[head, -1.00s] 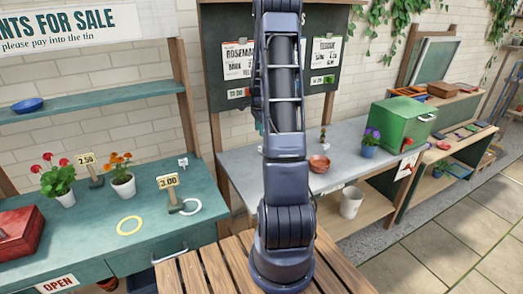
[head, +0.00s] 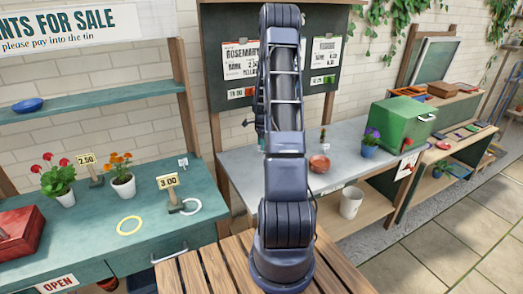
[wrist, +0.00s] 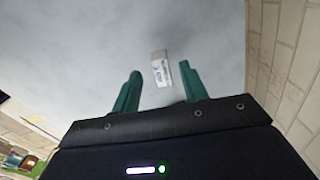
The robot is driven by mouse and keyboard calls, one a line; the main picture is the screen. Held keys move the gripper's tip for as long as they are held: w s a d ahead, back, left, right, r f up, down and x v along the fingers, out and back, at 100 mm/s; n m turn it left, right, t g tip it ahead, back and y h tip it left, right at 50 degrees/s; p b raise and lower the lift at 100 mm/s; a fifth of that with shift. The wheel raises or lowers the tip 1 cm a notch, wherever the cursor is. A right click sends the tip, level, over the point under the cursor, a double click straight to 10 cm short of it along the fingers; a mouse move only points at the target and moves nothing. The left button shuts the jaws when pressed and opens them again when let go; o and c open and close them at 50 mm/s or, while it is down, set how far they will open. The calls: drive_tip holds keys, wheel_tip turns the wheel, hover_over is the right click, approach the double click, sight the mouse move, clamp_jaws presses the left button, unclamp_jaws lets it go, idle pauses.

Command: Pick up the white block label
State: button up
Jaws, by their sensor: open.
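The white block label (wrist: 161,70) lies on the grey bench top in the wrist view, a small pale block with dark marks on one face. My gripper (wrist: 160,83) is open, its two green fingers apart to either side of the label in the picture. No contact is visible. In the head view my arm hides the label and most of my gripper.
The grey bench (head: 240,159) carries a terracotta bowl (head: 319,163), a purple-flowered blue pot (head: 370,146) and a green box (head: 403,124). A chalkboard (head: 220,80) with notices stands behind it. A brick wall (wrist: 300,70) borders the bench in the wrist view.

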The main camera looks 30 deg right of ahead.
wheel_tip(320, 180, down, 4)
drive_tip(key=shift+w+f, duration=0.1)
clamp_jaws()
idle(0.4)
wheel_tip(320, 180, up, 10)
drive_tip(key=shift+f, duration=0.25)
drive_tip(key=shift+r, duration=0.3)
drive_tip(key=shift+a, duration=0.1)
